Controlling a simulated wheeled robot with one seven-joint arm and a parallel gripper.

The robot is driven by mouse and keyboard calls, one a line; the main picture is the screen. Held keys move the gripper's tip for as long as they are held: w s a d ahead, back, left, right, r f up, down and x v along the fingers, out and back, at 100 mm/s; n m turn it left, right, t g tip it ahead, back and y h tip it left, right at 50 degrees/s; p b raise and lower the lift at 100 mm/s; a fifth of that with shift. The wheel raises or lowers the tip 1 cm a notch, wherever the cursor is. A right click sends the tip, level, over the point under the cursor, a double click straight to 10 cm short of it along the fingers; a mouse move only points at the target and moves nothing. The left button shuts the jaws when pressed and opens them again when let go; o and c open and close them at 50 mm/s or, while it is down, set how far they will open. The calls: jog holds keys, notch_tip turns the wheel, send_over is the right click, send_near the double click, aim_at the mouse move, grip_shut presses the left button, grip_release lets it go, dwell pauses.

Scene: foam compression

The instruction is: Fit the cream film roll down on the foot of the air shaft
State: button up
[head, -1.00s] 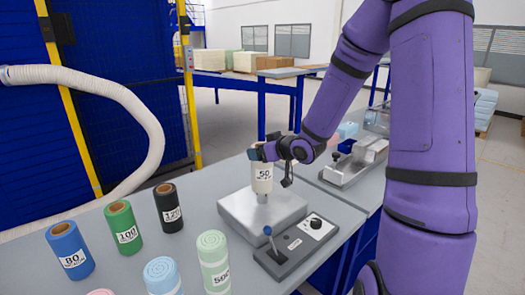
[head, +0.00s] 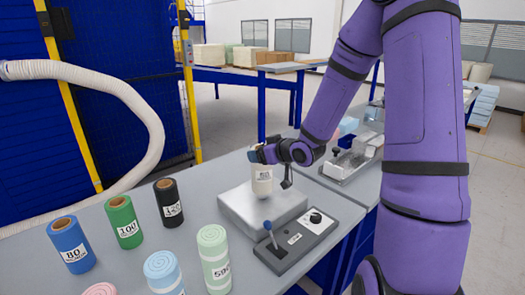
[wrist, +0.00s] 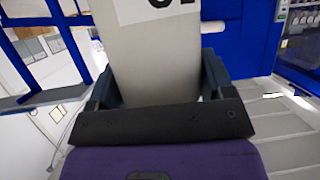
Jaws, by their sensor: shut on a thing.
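The cream film roll (head: 262,186) is upright in my gripper (head: 261,154), above the flat grey block (head: 235,207). In the wrist view the roll (wrist: 152,55) stands between the two fingers, with part of its white label at the top edge. My gripper (wrist: 157,88) is shut on it. The roll's lower end is close to the top of the block. The air shaft and its foot are hidden by the roll, and I cannot tell whether the roll touches the block.
A control box (head: 297,243) with a blue-knobbed lever and a dial stands in front of the block. Blue (head: 71,246), green (head: 123,222), black (head: 168,203), light blue (head: 162,272) and mint (head: 214,258) rolls stand at the left. Metal fixtures (head: 352,160) stand behind at right.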

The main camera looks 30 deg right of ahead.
jog(key=shift+f, duration=1.35)
jog(key=o, duration=1.5)
jog(key=shift+s+d+r, duration=0.3)
jog(key=shift+s+r, duration=0.65)
jog(key=shift+s, duration=0.1)
jog(key=shift+s+d+r, duration=0.25)
jog(key=shift+s+r, duration=0.65)
jog(key=shift+s, duration=0.1)
jog(key=shift+s+d+r, duration=0.3)
jog(key=shift+s+r, duration=0.65)
jog(key=shift+s, duration=0.1)
